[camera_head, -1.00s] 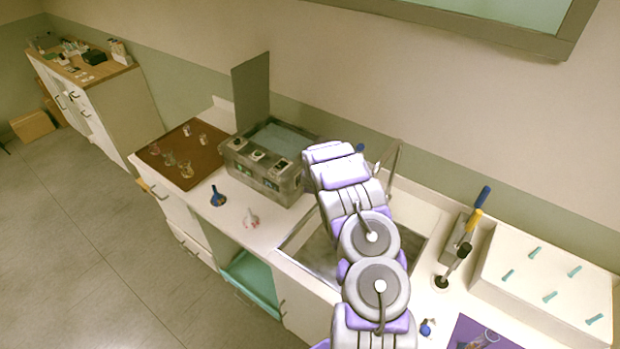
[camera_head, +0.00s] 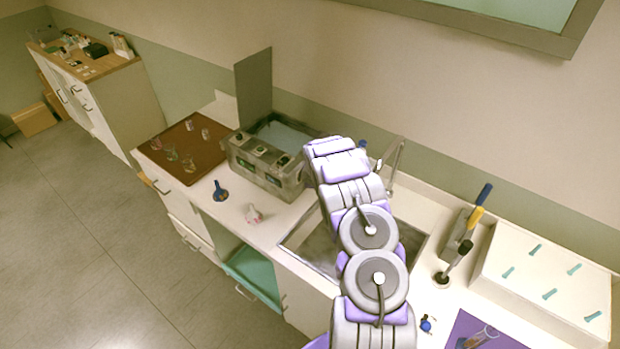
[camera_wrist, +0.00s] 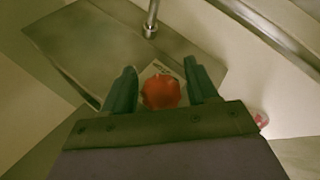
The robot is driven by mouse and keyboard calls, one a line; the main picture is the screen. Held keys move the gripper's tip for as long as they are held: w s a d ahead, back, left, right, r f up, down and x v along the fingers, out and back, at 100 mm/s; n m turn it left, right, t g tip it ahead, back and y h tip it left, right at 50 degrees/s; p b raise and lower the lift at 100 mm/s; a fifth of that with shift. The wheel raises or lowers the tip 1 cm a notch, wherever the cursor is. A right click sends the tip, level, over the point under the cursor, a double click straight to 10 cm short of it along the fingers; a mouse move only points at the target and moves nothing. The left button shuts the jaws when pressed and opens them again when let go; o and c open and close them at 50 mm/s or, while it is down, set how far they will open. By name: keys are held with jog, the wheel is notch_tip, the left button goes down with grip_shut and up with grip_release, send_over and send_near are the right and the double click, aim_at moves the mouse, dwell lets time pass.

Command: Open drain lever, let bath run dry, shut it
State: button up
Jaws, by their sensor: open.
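The bath (camera_head: 262,165) is a grey box on the counter, with its lid (camera_head: 253,88) standing upright at the back and bluish liquid (camera_head: 287,138) inside. Several round fittings show along its front top edge. In the wrist view, a red knob-like part (camera_wrist: 160,92), apparently the drain lever, sits between the two dark fingers of my gripper (camera_wrist: 160,70). The fingers are open, with a visible gap on each side of it. In the head view my arm hides the gripper fingers and the red part.
A sink (camera_head: 315,245) lies right of the bath, with a tap (camera_head: 397,165) behind it. A blue flask (camera_head: 220,191) and a pink-and-white item (camera_head: 254,214) stand in front of the bath. A brown tray (camera_head: 186,150) with glassware is left. A white rack (camera_head: 545,280) stands right.

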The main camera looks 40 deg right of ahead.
jog(key=shift+s, duration=0.1)
jog(key=shift+s+r+b, duration=0.2)
jog(key=shift+r+b, duration=0.1)
jog(key=shift+r, duration=0.05)
jog(key=b+v, duration=0.1)
jog(key=v, duration=1.5)
jog(key=shift+r, duration=0.2)
